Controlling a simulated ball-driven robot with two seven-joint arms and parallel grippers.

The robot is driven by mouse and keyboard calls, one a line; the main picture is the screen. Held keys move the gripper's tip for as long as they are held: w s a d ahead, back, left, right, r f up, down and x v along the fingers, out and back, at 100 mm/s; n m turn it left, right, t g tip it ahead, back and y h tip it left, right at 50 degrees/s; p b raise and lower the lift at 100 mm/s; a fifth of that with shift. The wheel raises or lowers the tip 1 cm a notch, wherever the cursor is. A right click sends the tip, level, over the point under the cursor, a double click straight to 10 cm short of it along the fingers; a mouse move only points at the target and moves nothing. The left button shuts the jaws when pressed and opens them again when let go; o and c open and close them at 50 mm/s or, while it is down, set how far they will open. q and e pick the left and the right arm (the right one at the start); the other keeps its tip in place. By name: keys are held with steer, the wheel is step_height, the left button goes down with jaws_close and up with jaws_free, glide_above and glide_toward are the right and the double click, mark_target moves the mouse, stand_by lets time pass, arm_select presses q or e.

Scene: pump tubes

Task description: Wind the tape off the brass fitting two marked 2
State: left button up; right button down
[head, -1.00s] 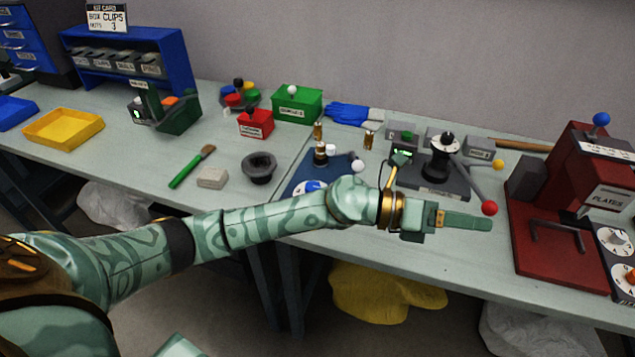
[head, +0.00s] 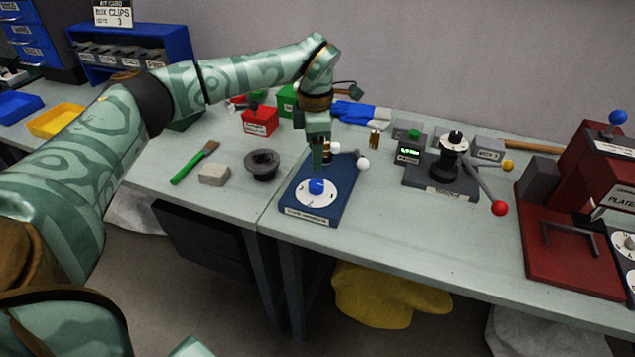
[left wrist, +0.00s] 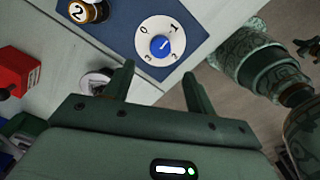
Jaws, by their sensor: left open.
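The brass fitting marked 2 (left wrist: 88,12) shows at the top edge of the left wrist view, on the blue device, with a white numbered top and a dark band. In the head view it is mostly hidden behind my left gripper (head: 317,168). That gripper points down over the blue device (head: 335,205), open and empty, with its two fingers apart in the left wrist view (left wrist: 157,80). The device has a white numbered dial (left wrist: 145,32) with a blue knob (head: 316,186). Another brass fitting (head: 374,138) stands behind on the table. My right gripper is not in view.
A white-ball lever (head: 363,163) sits at the device's right. A dark bowl (head: 262,166), grey block (head: 214,174) and green-handled brush (head: 194,163) lie left. A black spindle device (head: 452,160) with a red-ball lever and a red press (head: 570,235) stand right. The front table strip right of the blue device is clear.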

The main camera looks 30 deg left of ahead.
mark_target(316, 184)
arm_select(q)
step_height(316, 184, down, 9)
steer(key=shift+f+b, duration=0.1)
steer(key=shift+b, duration=0.95)
steer(key=c, duration=1)
